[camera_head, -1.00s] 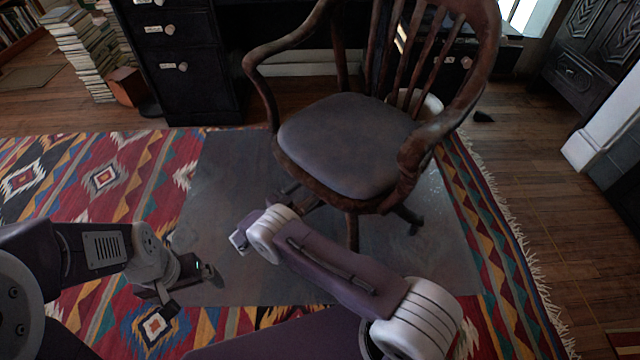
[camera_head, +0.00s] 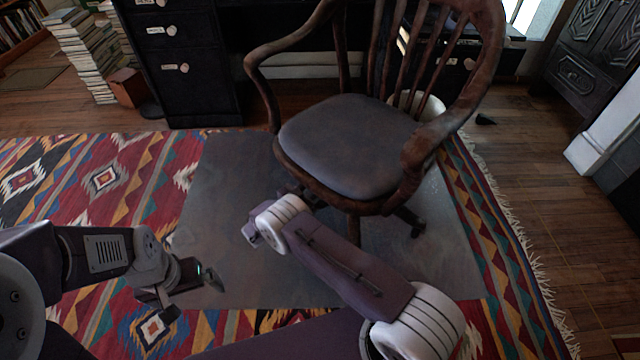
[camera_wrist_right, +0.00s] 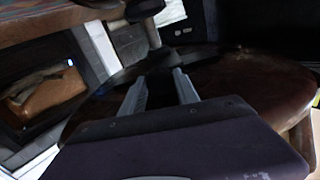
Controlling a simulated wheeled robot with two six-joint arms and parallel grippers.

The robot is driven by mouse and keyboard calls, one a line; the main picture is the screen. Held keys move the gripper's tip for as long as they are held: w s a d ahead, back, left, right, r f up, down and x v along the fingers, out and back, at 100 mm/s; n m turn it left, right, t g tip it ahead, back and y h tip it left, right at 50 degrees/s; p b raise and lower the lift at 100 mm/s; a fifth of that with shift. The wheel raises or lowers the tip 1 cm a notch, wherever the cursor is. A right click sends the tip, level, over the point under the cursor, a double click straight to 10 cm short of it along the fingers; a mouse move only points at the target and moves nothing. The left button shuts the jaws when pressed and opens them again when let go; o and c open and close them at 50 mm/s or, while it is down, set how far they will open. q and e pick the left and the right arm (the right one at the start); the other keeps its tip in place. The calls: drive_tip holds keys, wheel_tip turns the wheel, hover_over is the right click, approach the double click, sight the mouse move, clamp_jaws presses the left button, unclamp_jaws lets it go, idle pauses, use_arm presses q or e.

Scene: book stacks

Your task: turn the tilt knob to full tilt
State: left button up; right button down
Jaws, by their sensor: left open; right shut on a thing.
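A wooden armchair with a dark seat (camera_head: 350,145) stands on a grey floor mat (camera_head: 225,195). My right arm reaches low under the front of the seat; its gripper is hidden there in the head view. In the right wrist view, my right gripper (camera_wrist_right: 160,84) is shut on a dark part, likely the tilt knob (camera_wrist_right: 157,63), beneath a brown rounded surface. The knob's outline is dim, and its turn angle cannot be read. My left gripper (camera_head: 190,291) is open and empty, low over the mat's left edge, away from the chair.
A patterned rug (camera_head: 95,180) lies under the mat. A black desk with drawers (camera_head: 190,75) is behind the chair. Stacked books (camera_head: 78,50) and a brown box (camera_head: 126,87) stand at the back left.

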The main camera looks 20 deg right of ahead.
drive_tip(key=n, duration=0.6)
idle(0.3)
drive_tip(key=shift+n, duration=0.4)
drive_tip(key=c, duration=0.9)
unclamp_jaws()
